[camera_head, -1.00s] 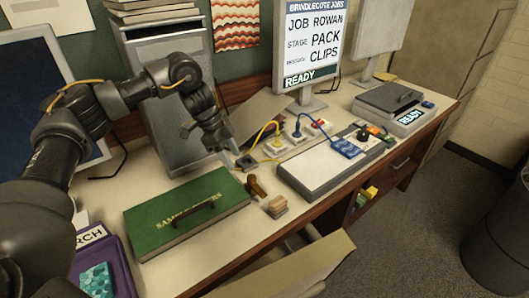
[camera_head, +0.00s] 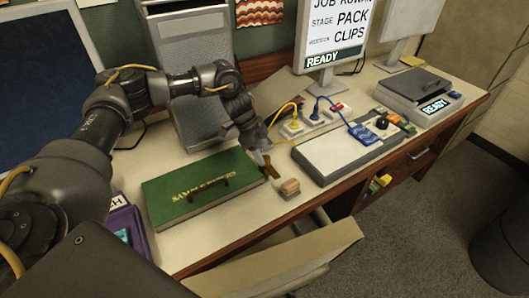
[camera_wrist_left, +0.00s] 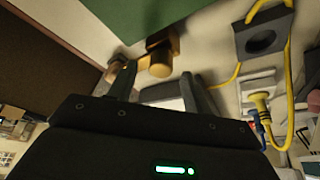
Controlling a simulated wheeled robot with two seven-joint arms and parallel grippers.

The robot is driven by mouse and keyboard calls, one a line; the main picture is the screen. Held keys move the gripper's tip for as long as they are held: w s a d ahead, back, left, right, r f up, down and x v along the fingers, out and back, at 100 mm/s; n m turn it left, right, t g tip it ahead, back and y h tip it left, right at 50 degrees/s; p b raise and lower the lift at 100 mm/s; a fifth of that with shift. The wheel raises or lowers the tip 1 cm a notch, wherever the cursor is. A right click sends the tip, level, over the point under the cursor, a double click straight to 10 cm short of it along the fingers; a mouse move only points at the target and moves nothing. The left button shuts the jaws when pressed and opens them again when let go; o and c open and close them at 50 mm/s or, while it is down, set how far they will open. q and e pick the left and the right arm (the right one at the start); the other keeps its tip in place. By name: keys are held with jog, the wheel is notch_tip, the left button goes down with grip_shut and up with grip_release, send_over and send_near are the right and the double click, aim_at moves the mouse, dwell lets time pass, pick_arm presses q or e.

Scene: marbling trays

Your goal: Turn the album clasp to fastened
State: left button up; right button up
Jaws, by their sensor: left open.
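The green album (camera_head: 165,203) lies flat on the desk with gold lettering and a dark bar-shaped piece (camera_head: 210,190) on its cover. I cannot tell whether that bar is the clasp. My left gripper (camera_head: 262,163) points down at the album's right edge, by a small brown piece (camera_head: 268,171). In the left wrist view, my left gripper (camera_wrist_left: 158,88) is open and empty. A brown and brass-coloured piece (camera_wrist_left: 160,55) stands just beyond and between its fingertips, beside the album's green cover (camera_wrist_left: 150,14). My right gripper is not in view.
A small wooden block (camera_head: 289,188) sits right of the brown piece. A pale board (camera_head: 335,158), yellow cable (camera_head: 280,112) and blue cable (camera_head: 340,115) lie further right. A grey tower (camera_head: 195,90) stands behind. An open drawer (camera_head: 290,262) juts out in front.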

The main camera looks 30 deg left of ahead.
pick_arm(q)
jog(key=shift+x, duration=0.85)
grip_shut()
